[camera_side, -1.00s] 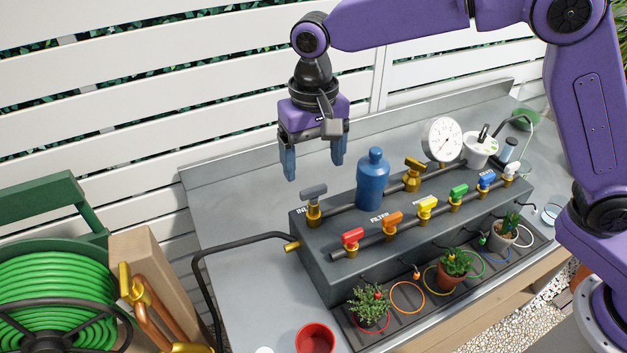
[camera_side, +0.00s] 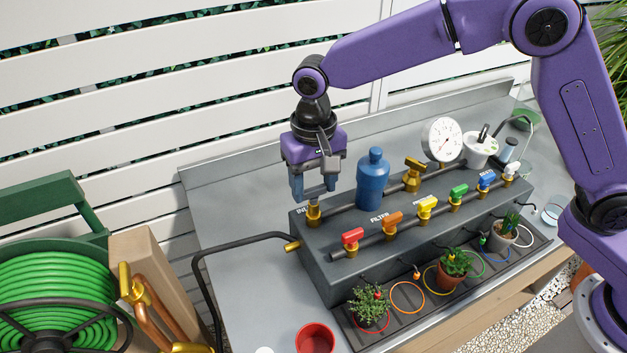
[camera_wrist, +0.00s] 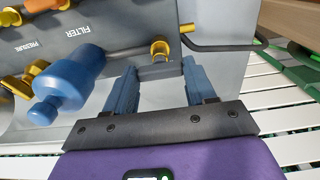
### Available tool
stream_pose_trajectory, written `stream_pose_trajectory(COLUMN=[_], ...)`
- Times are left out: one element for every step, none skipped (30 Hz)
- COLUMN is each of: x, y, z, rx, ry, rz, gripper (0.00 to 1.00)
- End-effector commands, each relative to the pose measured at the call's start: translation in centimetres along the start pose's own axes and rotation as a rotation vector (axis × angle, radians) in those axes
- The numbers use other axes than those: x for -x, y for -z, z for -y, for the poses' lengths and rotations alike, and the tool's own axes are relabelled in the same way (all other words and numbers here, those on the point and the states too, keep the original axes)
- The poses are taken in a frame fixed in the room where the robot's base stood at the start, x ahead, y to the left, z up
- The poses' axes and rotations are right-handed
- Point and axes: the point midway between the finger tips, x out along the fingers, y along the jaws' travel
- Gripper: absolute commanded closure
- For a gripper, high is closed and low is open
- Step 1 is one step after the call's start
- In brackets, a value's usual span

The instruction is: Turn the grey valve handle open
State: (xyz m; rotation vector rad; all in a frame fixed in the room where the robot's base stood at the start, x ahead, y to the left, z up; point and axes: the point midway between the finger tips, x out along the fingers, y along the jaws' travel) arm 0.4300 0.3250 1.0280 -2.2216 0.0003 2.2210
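The grey valve handle (camera_wrist: 160,71) sits on the brass inlet valve (camera_side: 313,215) at the left end of the dark manifold box. My gripper (camera_side: 315,193) is directly above that valve, pointing down, with its two blue fingers around the handle. In the wrist view, my gripper (camera_wrist: 160,72) has one fingertip at each end of the handle, with no clear gap at either side.
A blue filter bottle (camera_side: 372,180) stands close to the right of my gripper. Several coloured valves, such as the red one (camera_side: 352,236), line the front pipe. A pressure gauge (camera_side: 441,139) stands farther right. A black hose (camera_side: 240,240) runs left from the box.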

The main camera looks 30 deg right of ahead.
Motion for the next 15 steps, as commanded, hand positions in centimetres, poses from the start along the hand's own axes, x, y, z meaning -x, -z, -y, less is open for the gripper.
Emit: stream_pose_trajectory(x=[0.03, 0.03, 0.03, 0.04, 0.04, 0.04, 0.05, 0.05, 0.05, 0.05, 0.05, 0.05, 0.05, 0.05, 0.05], y=[0.0, 0.0, 0.0, 0.0, 0.0, 0.0, 0.0, 0.0, 0.01, 0.01, 0.02, 0.01, 0.0, 0.0, 0.0], z=[0.0, 0.0, 0.0, 0.0, 0.01, 0.01, 0.01, 0.01, 0.0, 0.0, -0.01, -0.02, -0.01, 0.0, 0.01], rx=[0.0, 0.001, 0.003, 0.005, 0.008, 0.014, 0.021, 0.029, 0.042, 0.053, 0.067, 0.088, 0.106, 0.125, 0.153], ry=[0.0, 0.0, 0.0, 0.0, 0.0, 0.0, 0.0, 0.0, 0.0, 0.0, 0.0, 0.0, 0.0, 0.0, 0.0], rz=[0.0, 0.0, 0.0, 0.0, 0.0, 0.0, 0.0, 0.0, 0.0, 0.0, 0.0, 0.0, 0.0, 0.001, 0.0], gripper=[0.75, 0.75, 0.75, 0.75, 0.75, 0.75, 0.75, 0.75, 0.75, 0.75, 0.75, 0.75, 0.75, 0.75, 0.75])
